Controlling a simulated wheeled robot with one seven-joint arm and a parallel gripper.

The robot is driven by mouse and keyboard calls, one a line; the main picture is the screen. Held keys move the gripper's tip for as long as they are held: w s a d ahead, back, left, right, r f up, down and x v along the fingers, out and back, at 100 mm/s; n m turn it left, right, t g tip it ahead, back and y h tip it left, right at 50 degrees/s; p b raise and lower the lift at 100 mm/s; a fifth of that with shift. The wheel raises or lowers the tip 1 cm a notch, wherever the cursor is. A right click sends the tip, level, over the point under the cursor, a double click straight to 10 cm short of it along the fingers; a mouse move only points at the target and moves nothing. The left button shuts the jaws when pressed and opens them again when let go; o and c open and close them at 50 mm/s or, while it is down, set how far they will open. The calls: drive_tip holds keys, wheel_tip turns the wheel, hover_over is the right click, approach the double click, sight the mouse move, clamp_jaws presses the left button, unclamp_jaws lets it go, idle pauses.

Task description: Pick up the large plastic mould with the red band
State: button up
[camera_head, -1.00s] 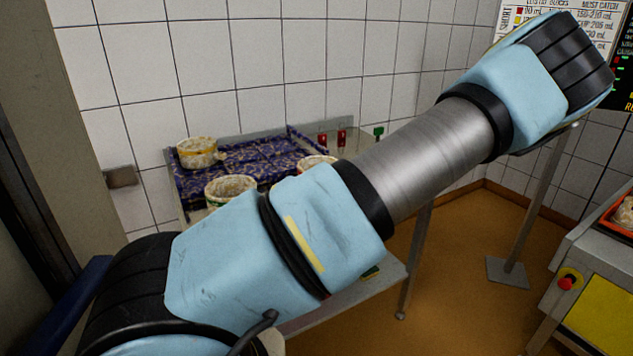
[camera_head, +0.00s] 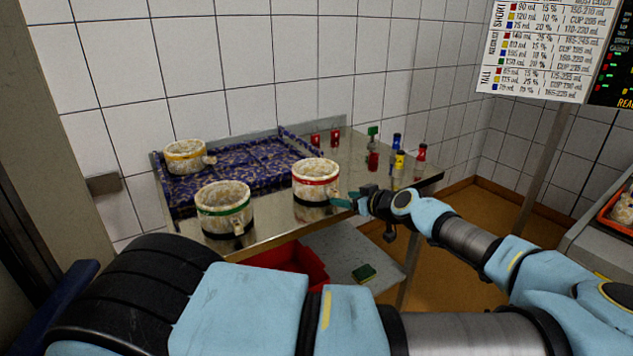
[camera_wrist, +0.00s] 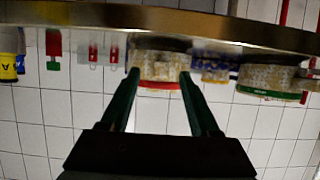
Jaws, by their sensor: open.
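The mould with the red band (camera_head: 316,185) is a pale, mottled cup with a side handle. It stands upright near the front edge of the steel table (camera_head: 275,235). My gripper (camera_head: 348,201) is open and empty just right of it, close to its handle side; whether a fingertip touches it I cannot tell. In the wrist view, which is upside down, the red-banded mould (camera_wrist: 160,85) shows between the two fingertips of my gripper (camera_wrist: 160,73), apparently just beyond them.
Small coloured bottles (camera_head: 397,160) stand right. A red bin (camera_head: 290,262) is below. A sign (camera_head: 535,45) hangs upper right.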

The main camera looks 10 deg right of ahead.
sight(338, 195)
drive_tip(key=shift+w+a+p, duration=0.3)
drive_tip(key=shift+w+p, duration=0.1)
drive_tip(key=shift+w, duration=0.1)
drive_tip(key=p+x, duration=0.2)
drive_tip(key=x, duration=0.2)
drive_tip(key=shift+w+a+r+p, duration=0.1)
drive_tip(key=shift+r+p, duration=0.05)
drive_tip(key=shift+p, duration=0.25)
drive_tip(key=shift+w+f, duration=0.1)
drive_tip(key=shift+f, duration=0.1)
drive_tip(key=shift+c, duration=0.4)
clamp_jaws()
